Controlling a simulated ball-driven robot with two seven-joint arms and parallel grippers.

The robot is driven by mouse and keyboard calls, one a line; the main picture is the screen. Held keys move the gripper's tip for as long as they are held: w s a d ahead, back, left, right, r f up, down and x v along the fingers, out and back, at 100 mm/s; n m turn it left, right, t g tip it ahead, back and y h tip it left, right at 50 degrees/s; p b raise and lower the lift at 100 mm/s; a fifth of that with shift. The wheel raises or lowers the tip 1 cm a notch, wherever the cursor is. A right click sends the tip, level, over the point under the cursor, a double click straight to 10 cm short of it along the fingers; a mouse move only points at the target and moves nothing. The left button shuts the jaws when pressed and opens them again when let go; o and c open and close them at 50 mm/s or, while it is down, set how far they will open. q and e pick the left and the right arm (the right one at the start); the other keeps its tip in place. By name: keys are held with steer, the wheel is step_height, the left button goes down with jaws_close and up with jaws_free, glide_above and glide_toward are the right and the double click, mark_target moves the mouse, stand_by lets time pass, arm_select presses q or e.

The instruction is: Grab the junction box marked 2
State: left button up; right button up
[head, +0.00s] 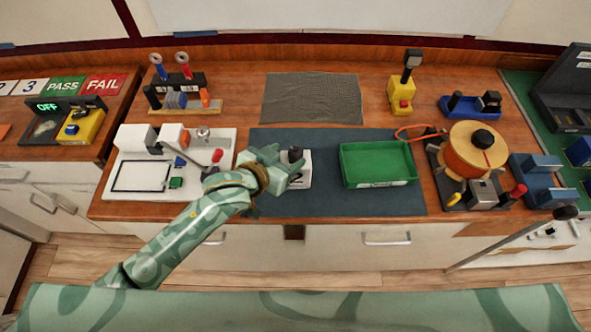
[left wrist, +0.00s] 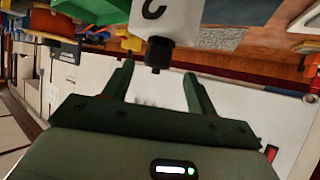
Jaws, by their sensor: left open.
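The junction box (head: 304,172) is a small white block with a black knob on top, at the middle of the dark blue mat. A dark mark, partly visible, is on its face and looks like a 2. My left gripper (head: 286,166) is at the box's left side and covers part of it. In the left wrist view the white box (left wrist: 168,22) is at the top, with its black knob pointing toward my left gripper (left wrist: 159,72). Its two fingers are apart, and the knob is just beyond the gap between their tips. Nothing is held. My right gripper is not in view.
A green tray (head: 377,164) stands right of the box on the dark blue mat (head: 398,203). A white board with small parts (head: 143,175) lies to the left. An orange spool (head: 476,151) stands at the right. A grey mat (head: 311,98) behind is bare.

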mark_target(294, 153)
arm_select(q)
steer(key=b+x, duration=0.1)
steer(key=x, duration=0.3)
steer(key=shift+w+d+f, duration=0.2)
steer(key=shift+d, duration=0.2)
jaws_close()
steer(key=shift+r, duration=0.1)
